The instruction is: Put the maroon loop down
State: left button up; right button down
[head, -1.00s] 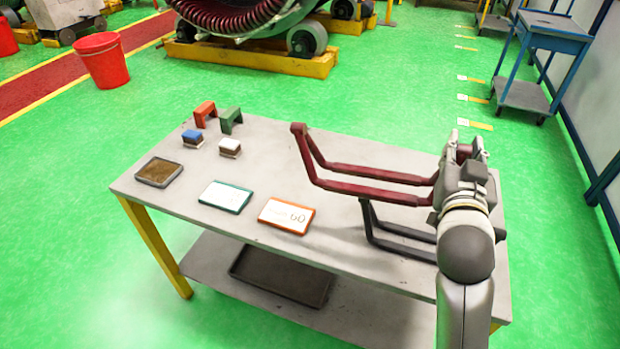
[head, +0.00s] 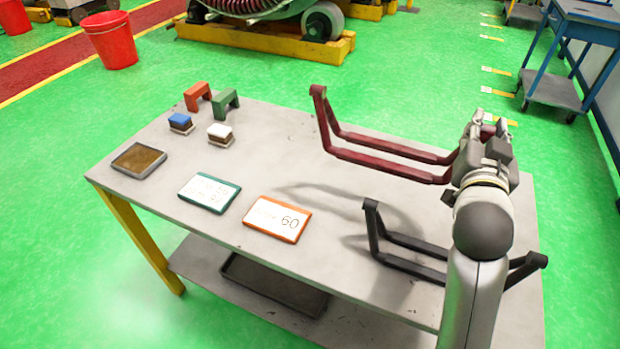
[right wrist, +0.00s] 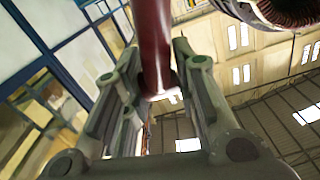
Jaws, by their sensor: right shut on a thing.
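The maroon loop (head: 385,162) is a long bent frame at the right of the table in the head view. My right gripper (head: 482,135) is shut on its right end and holds it. A shadow on the tabletop suggests the loop is raised above it. In the right wrist view the maroon bar of the loop (right wrist: 153,45) runs between the gripper fingers (right wrist: 158,85). A black loop (head: 410,255) of like shape lies on the table nearer the front, partly hidden by my right arm. My left gripper does not show.
The grey table (head: 330,210) holds an orange-framed card (head: 277,219), a green-framed card (head: 209,193), a brown tray (head: 138,160), two brushes or blocks, and an orange and a green bracket (head: 225,102). The tabletop's middle is partly clear. A blue cart (head: 560,60) stands behind right.

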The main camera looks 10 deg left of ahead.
jog(key=shift+w+f+b, duration=0.1)
jog(key=shift+f+b, duration=0.4)
jog(key=shift+f, duration=0.4)
jog(key=shift+w+d+f+b, duration=0.1)
jog(key=shift+w+f+b, duration=0.15)
jog(key=shift+f+b, duration=0.25)
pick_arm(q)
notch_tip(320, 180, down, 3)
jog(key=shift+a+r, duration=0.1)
pick_arm(e)
jog(key=shift+w+d+f, duration=0.1)
jog(key=shift+w+d, duration=0.1)
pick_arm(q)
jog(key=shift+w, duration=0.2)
pick_arm(e)
jog(key=w+d+f, duration=0.8)
jog(key=w+f, duration=0.2)
jog(key=f, duration=0.2)
jog(key=shift+w+f, duration=0.35)
jog(key=shift+f, duration=0.1)
